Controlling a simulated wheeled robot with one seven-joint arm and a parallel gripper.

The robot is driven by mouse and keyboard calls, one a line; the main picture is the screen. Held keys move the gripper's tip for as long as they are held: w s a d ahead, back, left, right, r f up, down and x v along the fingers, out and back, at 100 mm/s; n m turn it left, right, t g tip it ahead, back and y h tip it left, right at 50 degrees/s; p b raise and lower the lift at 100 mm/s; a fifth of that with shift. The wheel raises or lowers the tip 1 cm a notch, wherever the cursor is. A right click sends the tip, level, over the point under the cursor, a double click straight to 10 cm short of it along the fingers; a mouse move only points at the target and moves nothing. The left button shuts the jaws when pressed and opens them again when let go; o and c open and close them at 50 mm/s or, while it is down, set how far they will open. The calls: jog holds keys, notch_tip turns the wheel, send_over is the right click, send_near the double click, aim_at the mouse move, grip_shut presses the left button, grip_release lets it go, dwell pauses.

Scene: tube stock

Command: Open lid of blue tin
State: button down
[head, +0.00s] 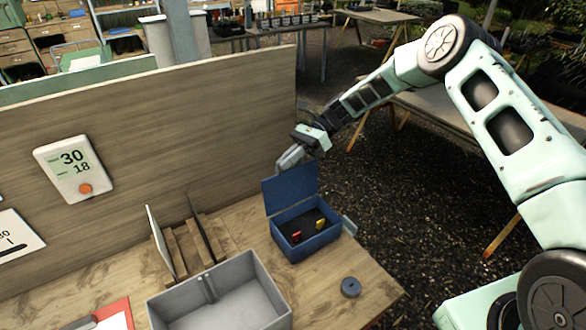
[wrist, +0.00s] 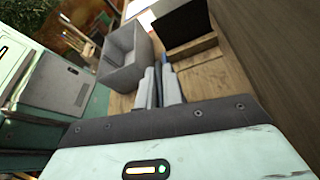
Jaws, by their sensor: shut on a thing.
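The blue tin (head: 308,243) stands on the wooden bench near its right end. Its lid (head: 291,189) is raised and stands roughly upright at the tin's back edge. A small red piece (head: 296,236) and a small yellow piece (head: 320,223) lie inside on the dark floor of the tin. My gripper (head: 289,162) is at the lid's top edge, shut on it. In the wrist view my gripper's fingers (wrist: 158,88) are close together with a thin blue strip by their tips; the rest of the lid is hidden there.
A grey open bin (head: 222,298) stands left of the tin; it also shows in the wrist view (wrist: 122,62). A wooden rack (head: 186,247) with upright panels is behind the bin. A dark round piece (head: 350,287) lies in front. A wooden back panel (head: 150,120) stands behind the bench.

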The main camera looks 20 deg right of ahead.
jog(key=shift+w+a+f, duration=0.15)
jog(key=shift+w+f, duration=0.05)
jog(key=shift+w, duration=0.35)
jog(key=c, duration=1.6)
grip_release()
jog(key=shift+o, duration=0.2)
jog(key=b+v, duration=0.6)
jog(key=v, duration=1.1)
jog(key=shift+w+d+b, duration=0.15)
jog(key=shift+d+b, duration=0.05)
jog(key=shift+b, duration=0.1)
